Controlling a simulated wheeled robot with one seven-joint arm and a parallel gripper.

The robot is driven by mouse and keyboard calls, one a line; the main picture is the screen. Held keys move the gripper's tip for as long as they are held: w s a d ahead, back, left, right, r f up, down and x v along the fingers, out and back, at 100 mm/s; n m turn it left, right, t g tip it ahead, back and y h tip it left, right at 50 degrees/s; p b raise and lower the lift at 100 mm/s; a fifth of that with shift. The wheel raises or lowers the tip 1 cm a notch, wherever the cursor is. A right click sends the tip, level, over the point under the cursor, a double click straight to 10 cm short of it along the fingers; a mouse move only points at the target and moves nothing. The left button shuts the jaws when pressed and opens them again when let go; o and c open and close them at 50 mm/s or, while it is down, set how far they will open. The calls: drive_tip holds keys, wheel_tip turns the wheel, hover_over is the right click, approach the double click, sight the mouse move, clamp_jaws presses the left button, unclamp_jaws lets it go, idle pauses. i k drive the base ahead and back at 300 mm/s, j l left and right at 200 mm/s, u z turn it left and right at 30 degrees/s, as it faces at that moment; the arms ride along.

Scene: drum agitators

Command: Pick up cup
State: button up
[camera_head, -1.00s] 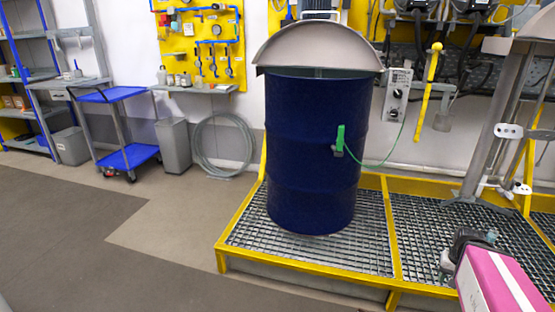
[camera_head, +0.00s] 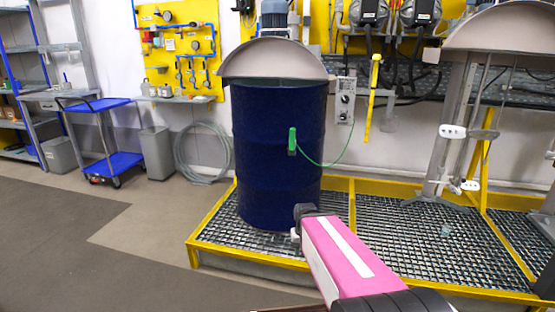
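A small, pale, see-through bluish cup-like thing (camera_head: 445,231) stands on the metal grating (camera_head: 400,236), right of the blue drum; it is too small to make out well. My gripper (camera_head: 299,222), at the end of my pink and white arm, is in front of the drum's lower right side. It is well to the left of the cup and apart from it. The dark gripper end is small and partly hidden by the arm, so its opening does not show clearly.
The blue drum (camera_head: 278,155) has a domed lid (camera_head: 275,60) and a green clamp (camera_head: 292,140) with a cable. A yellow frame (camera_head: 230,258) edges the raised grating. A grey stand (camera_head: 440,150) rises behind the cup. Floor is free at the left.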

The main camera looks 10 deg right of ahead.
sight(446, 230)
drive_tip(key=z, duration=1.6)
drive_tip(key=i+l+z, duration=0.75)
drive_tip(key=i, duration=0.25)
drive_tip(key=l, duration=0.1)
